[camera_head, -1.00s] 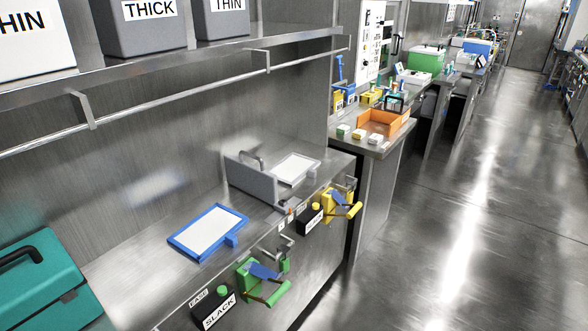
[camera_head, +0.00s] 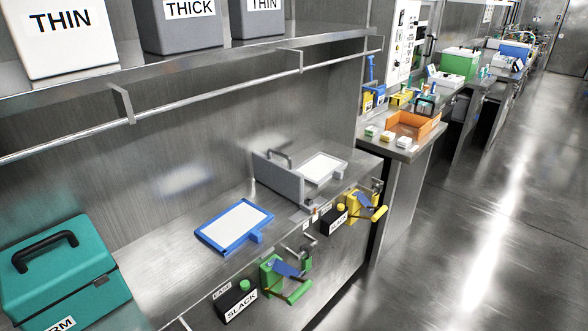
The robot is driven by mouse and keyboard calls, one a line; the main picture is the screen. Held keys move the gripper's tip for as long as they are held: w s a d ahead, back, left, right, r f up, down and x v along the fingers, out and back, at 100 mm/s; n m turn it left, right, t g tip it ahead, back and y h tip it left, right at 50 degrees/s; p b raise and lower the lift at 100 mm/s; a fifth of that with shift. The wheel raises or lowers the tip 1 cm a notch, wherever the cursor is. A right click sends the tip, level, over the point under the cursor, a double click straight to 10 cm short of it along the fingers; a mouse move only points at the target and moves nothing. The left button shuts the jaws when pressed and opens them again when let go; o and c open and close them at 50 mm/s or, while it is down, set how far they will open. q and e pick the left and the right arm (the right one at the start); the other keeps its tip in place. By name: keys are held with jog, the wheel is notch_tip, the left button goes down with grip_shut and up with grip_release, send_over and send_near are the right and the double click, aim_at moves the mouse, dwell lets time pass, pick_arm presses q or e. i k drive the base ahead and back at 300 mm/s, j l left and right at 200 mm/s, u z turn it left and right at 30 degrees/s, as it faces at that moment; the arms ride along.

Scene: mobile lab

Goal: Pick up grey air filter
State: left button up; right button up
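A flat panel with a grey frame and white middle (camera_head: 322,167), which looks like the grey air filter, lies on the steel bench behind an upright grey plate (camera_head: 277,181). The plate hides part of its left side. A similar panel with a blue frame (camera_head: 236,226) and a small blue tab lies nearer on the same bench. Neither of my grippers is in view.
A teal case (camera_head: 62,272) stands at the lower left. Green (camera_head: 283,277) and yellow (camera_head: 365,206) clamp-like devices sit at the bench's front edge. A shelf with labelled boxes (camera_head: 183,22) is above. An orange tray (camera_head: 413,125) is on a farther counter. The floor at right is clear.

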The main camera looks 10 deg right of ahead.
aim_at(317, 169)
jog(key=i+l+u, duration=0.1)
jog(key=u, duration=0.25)
jog(key=l+u, duration=0.5)
jog(key=u, duration=0.15)
jog(key=l+u, duration=0.45)
jog(key=l, duration=0.45)
jog(key=l+u, duration=0.1)
jog(key=l, duration=0.35)
jog(key=k+l+u, duration=0.15)
jog(key=l, duration=0.35)
jog(key=k+l, duration=0.1)
jog(key=l, duration=0.35)
jog(key=k+l, duration=0.1)
jog(key=l, duration=0.35)
jog(key=k+l, duration=0.1)
jog(key=l, duration=0.4)
jog(key=k+l+u, duration=0.1)
jog(key=l, duration=0.35)
